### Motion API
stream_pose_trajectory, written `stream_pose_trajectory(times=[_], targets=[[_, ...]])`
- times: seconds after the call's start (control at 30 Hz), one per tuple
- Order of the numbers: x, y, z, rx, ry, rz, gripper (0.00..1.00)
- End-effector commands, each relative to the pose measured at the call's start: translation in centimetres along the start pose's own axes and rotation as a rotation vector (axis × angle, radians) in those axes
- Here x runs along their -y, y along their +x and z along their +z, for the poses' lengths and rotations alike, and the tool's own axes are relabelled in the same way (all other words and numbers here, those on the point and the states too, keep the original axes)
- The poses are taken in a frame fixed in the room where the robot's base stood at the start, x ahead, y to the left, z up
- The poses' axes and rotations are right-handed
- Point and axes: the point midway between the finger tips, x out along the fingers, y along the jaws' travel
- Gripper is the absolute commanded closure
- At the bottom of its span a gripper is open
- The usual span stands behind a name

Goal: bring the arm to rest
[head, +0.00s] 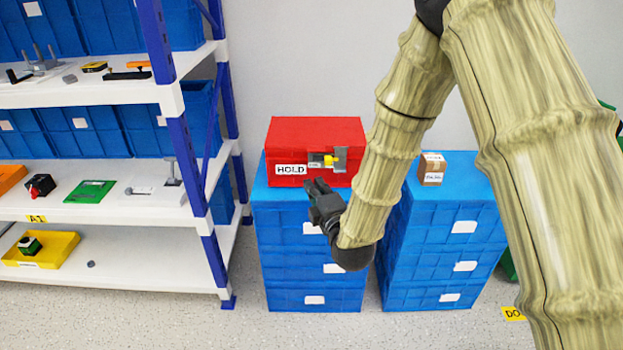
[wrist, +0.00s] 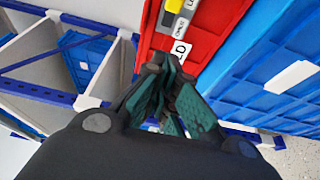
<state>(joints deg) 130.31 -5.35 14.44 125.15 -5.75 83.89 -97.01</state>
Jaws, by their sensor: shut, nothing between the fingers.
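My gripper (head: 318,190) is shut and empty, in front of the lower part of the red box marked HOLD in the head view. In the wrist view its dark green fingers (wrist: 168,85) are together, pointing towards the red box. My arm, in a wood-like sleeve, comes down from the top right and bends at the wrist. The red box (head: 315,133) sits on a stack of blue crates (head: 306,240). Its front has a yellow knob (head: 329,160) and a grey latch part; the knob's exact setting is too small to tell.
A shelf rack (head: 165,55) with blue bins and small parts stands at the left. A second blue crate stack (head: 450,220) at the right bears a small brown box (head: 432,169). The speckled floor (head: 250,330) in front is clear.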

Motion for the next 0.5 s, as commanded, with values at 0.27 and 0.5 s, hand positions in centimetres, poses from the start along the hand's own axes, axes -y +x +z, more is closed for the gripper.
stream_pose_trajectory(times=[0.27,0.5], targets=[[5.6,-2.7,1.4,0.032,0.154,-0.137,1.0],[17.1,-9.8,3.8,0.174,0.516,-0.43,1.0]])
